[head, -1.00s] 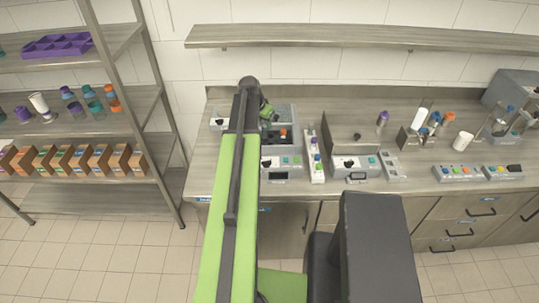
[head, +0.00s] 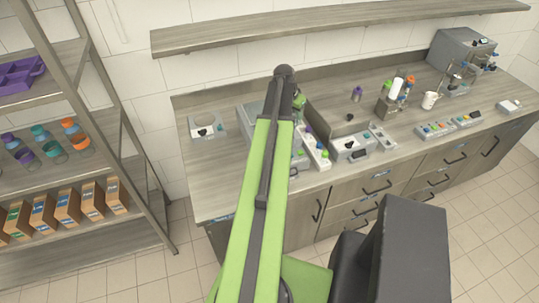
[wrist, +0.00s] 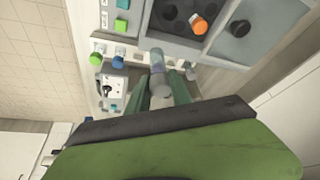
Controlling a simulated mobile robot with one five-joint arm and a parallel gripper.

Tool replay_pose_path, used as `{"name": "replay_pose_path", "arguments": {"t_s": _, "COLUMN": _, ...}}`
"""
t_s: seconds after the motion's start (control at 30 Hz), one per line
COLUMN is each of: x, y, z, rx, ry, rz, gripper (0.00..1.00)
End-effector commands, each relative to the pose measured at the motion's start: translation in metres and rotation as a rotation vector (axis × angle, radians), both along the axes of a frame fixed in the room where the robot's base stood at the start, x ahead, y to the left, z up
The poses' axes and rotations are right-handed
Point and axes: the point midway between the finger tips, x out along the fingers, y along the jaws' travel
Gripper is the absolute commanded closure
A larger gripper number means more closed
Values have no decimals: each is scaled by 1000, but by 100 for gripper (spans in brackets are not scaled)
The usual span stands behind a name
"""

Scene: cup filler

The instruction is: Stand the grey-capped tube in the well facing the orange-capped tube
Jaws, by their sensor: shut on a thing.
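In the wrist view my gripper (wrist: 160,88) is shut on a tube (wrist: 158,66) with a greyish cap, held between the green fingers. The tube's far end points toward the grey machine (wrist: 177,45). Beyond it, a dark block (wrist: 170,13) with round wells holds the orange-capped tube (wrist: 200,24). The held tube is apart from the wells in the picture; its height above them is hard to judge. In the head view my arm covers most of the machine (head: 250,113), the orange-capped tube and the held tube.
A black knob (wrist: 238,28) is on the machine, right of the wells in the wrist view. A white strip with coloured caps (head: 315,148) and a small grey device (head: 352,146) stand beside the machine. A shelf (head: 330,30) runs along the wall above the counter.

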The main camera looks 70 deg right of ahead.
Motion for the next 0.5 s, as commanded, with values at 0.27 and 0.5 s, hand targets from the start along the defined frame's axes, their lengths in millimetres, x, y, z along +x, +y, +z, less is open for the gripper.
{"name": "replay_pose_path", "arguments": {"t_s": 0.27, "x": 19, "y": 11, "z": -24, "rx": 0, "ry": -1, "rz": -4, "gripper": 100}}
{"name": "replay_pose_path", "arguments": {"t_s": 0.5, "x": 73, "y": 37, "z": -62, "rx": 0, "ry": 0, "rz": -8, "gripper": 100}}
